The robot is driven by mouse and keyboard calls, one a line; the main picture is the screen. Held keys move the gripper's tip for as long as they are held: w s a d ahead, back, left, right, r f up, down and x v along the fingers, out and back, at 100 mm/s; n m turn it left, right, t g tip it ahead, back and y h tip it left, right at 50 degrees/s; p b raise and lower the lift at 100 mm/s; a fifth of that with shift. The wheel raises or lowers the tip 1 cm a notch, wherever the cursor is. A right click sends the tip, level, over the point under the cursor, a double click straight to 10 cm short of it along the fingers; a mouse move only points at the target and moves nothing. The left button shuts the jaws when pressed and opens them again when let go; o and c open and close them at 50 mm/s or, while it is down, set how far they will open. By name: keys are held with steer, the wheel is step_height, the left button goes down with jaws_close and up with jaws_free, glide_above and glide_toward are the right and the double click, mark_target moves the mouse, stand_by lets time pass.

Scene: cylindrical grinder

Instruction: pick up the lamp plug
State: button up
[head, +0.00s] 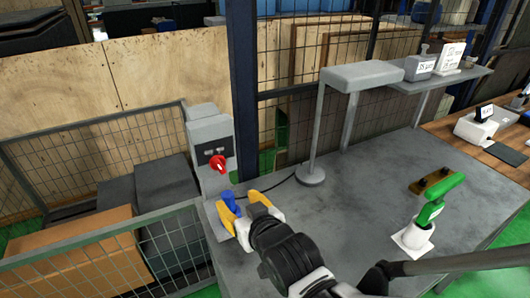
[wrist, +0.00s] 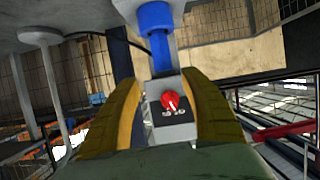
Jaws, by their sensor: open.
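A blue plug (head: 230,202) stands at the left end of the grey table, by a grey box with a red knob. In the wrist view the blue plug (wrist: 157,30) shows at top centre, beyond and roughly between the fingertips. My gripper (head: 241,206) has yellow fingers spread apart at the plug, with part of the plug hidden by them. In the wrist view my gripper (wrist: 160,85) is open and nothing is clamped. I cannot tell whether a finger touches the plug. A dark cable (head: 277,187) runs towards the grey lamp (head: 319,125).
The grey box (head: 209,135) with its red knob (head: 218,164) stands just behind the plug. A dark post and mesh fence (head: 275,125) rise behind the table. A green-handled tool in a white cup (head: 418,234) stands at right. The table middle (head: 350,215) is clear.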

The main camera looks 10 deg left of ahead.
mark_target(228, 196)
steer(key=b+x, duration=0.1)
steer(key=x, duration=0.2)
steer(key=b+x, duration=0.1)
steer(key=x, duration=0.2)
steer(key=shift+s+a+f+b, duration=0.1)
steer(key=shift+a+f+b, duration=0.2)
steer(key=shift+a, duration=0.1)
steer(key=shift+r, duration=0.2)
steer(key=shift+s, duration=0.1)
jaws_close()
